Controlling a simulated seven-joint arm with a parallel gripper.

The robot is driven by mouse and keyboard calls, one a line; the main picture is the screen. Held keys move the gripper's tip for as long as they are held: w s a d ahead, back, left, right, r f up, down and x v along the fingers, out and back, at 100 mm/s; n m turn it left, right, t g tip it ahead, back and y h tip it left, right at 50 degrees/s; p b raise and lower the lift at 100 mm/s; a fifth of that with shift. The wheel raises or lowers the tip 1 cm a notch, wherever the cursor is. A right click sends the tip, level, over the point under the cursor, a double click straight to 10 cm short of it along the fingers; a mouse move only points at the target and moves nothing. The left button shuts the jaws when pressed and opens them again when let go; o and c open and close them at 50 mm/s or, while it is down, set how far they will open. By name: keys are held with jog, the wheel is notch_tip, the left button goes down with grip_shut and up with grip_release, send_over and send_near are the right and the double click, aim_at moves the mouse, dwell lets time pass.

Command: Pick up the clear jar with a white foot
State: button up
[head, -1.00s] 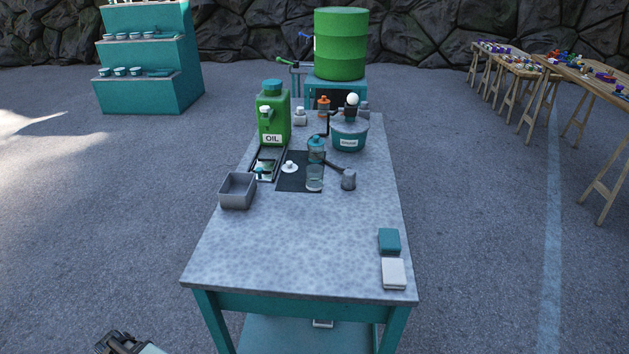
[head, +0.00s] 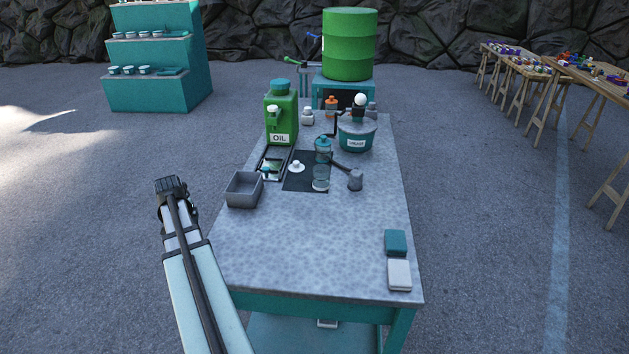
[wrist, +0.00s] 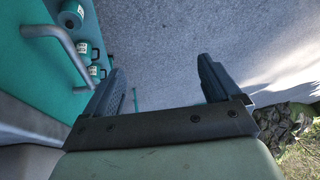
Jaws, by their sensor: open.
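A clear jar (head: 321,178) stands upright on the dark mat (head: 294,184) in the middle of the table in the head view. Its lower end looks pale, but the foot is too small to make out clearly. A jar with a teal top (head: 323,146) stands just behind it. My gripper (head: 171,186) is left of the table, well apart from the jar. In the wrist view my gripper (wrist: 160,84) has its fingers wide apart with nothing between them. The jar is not in the wrist view.
A grey bin (head: 244,190) stands at the table's left edge. A green oil can (head: 281,114), a teal pot (head: 356,136) and a grey mallet-like tool (head: 355,180) surround the mat. Teal and white blocks lie front right. The table's front is clear.

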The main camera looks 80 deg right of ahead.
jog(key=s+d+r+m+h, duration=0.2)
jog(key=s+d+r, duration=0.5)
jog(key=d+r, duration=0.3)
notch_tip(320, 180, up, 8)
jog(key=r+m+g+y, duration=0.1)
jog(key=m+g+y, duration=0.1)
jog(key=m+g, duration=0.4)
send_over(322, 176)
jog(key=w+a, duration=0.1)
jog(key=w, duration=0.1)
jog(key=t, duration=0.1)
jog(key=shift+m, duration=0.4)
jog(key=shift+w+a+x, duration=0.1)
jog(key=shift+w+x, duration=0.05)
jog(key=shift+x, duration=3.3)
jog(key=shift+w+a+x, duration=0.1)
jog(key=shift+a+x, duration=0.05)
jog(key=shift+x, duration=3.25)
jog(key=shift+f, duration=0.15)
jog(key=c, duration=1.2)
